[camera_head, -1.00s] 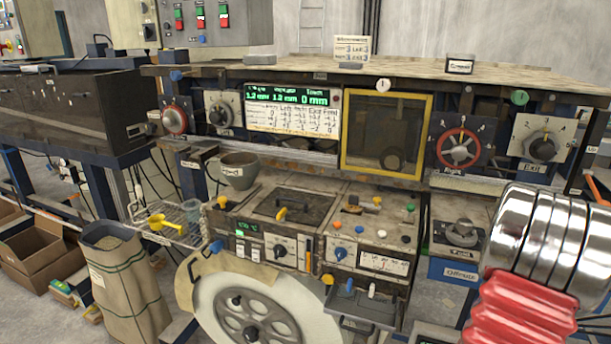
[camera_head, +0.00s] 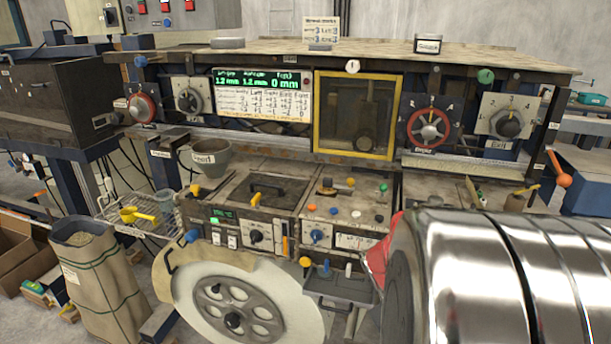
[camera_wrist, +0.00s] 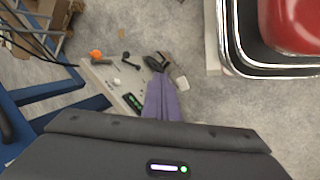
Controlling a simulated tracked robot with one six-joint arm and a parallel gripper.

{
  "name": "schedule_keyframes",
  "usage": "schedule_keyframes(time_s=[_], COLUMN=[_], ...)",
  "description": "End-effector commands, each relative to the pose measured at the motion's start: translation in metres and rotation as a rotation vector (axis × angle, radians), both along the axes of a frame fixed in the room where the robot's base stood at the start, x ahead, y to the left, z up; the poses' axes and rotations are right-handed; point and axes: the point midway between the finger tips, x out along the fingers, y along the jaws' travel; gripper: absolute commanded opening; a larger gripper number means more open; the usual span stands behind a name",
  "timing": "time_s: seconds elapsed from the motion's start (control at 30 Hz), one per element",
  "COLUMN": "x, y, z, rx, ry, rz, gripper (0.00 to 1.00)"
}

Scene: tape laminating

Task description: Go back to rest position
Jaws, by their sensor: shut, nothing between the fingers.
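My gripper (camera_wrist: 159,80) shows in the wrist view as two purple fingers lying together, shut and empty. They point down past a panel (camera_wrist: 112,82) with small knobs over the grey floor. The gripper itself is not visible in the head view. There, my chrome and red arm fills the lower right and hides part of the machine's right end. The laminating machine (camera_head: 480,56) stands in front of me, with its lit display (camera_head: 263,93) and yellow-framed window (camera_head: 398,118).
A grey bowl (camera_head: 211,157) and a wire rack (camera_head: 112,208) with a yellow scoop (camera_head: 137,216) are at the machine's left. A sack (camera_head: 96,270) and cardboard boxes (camera_head: 22,262) stand on the floor at left. A blue frame (camera_wrist: 60,88) shows in the wrist view.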

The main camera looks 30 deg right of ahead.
Motion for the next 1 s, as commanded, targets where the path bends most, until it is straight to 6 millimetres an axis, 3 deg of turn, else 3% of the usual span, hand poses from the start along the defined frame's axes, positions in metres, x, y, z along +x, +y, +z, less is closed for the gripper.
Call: schedule_keyframes(time_s=[0.2, 0.5, 0.8, 1.0], x=[0.044, 0.088, 0.108, 0.108], y=[0.062, 0.153, 0.241, 0.281], z=[0.030, 0.072, 0.118, 0.146], rx=[0.039, 0.141, 0.247, 0.270], ry=[-0.170, -0.382, -0.566, -0.651], rz=[-0.030, 0.006, 0.156, 0.304], gripper=[0.00, 0.00, 0.00, 0.00])
